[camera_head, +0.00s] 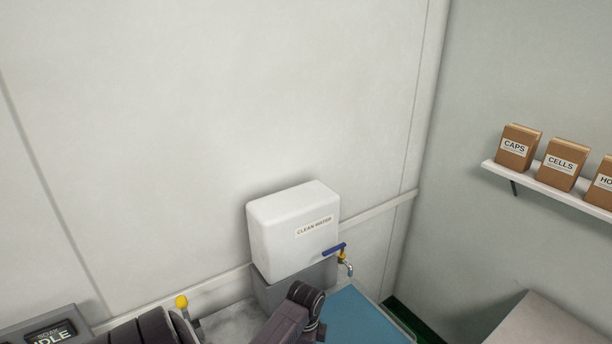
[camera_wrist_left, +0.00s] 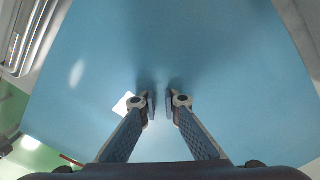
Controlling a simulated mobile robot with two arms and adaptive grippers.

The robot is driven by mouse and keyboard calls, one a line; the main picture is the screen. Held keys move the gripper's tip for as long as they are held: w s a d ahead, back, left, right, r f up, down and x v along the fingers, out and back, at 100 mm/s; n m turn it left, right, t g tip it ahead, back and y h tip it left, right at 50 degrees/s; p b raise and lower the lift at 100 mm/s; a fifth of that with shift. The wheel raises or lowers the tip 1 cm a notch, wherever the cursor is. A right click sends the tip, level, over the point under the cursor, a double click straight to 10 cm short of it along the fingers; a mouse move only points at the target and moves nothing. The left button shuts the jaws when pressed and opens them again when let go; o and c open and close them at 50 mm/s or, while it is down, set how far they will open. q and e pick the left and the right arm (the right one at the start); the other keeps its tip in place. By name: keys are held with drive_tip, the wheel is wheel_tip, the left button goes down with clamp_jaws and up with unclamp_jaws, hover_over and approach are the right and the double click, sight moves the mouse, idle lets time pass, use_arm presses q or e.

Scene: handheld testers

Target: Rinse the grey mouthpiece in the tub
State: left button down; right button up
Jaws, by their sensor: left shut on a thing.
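The tub's blue surface (camera_head: 362,318) shows at the bottom of the head view, below a tap, and fills most of the left wrist view (camera_wrist_left: 225,60). I cannot tell whether it is water or the tub's bare floor. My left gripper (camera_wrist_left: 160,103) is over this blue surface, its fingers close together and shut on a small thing. The grey mouthpiece is hard to make out between the dark fingertips. A small pale patch (camera_wrist_left: 123,103) shows beside the left finger; I cannot tell what it is. My right gripper is in neither view.
A white clean-water tank (camera_head: 290,235) with a blue-handled tap (camera_head: 343,258) stands behind the tub on a grey block. A device (camera_head: 50,335) with a small screen is at lower left. A wall shelf (camera_head: 545,190) holds several brown boxes at right.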

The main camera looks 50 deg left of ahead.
use_arm(q)
drive_tip(key=shift+r+p, duration=1.75)
drive_tip(key=shift+p, duration=0.25)
wheel_tip(320, 180, up, 2)
drive_tip(key=shift+r+p, duration=0.15)
drive_tip(key=shift+p, duration=0.4)
drive_tip(key=shift+r, duration=0.3)
wheel_tip(320, 180, up, 8)
drive_tip(key=shift+f, duration=0.2)
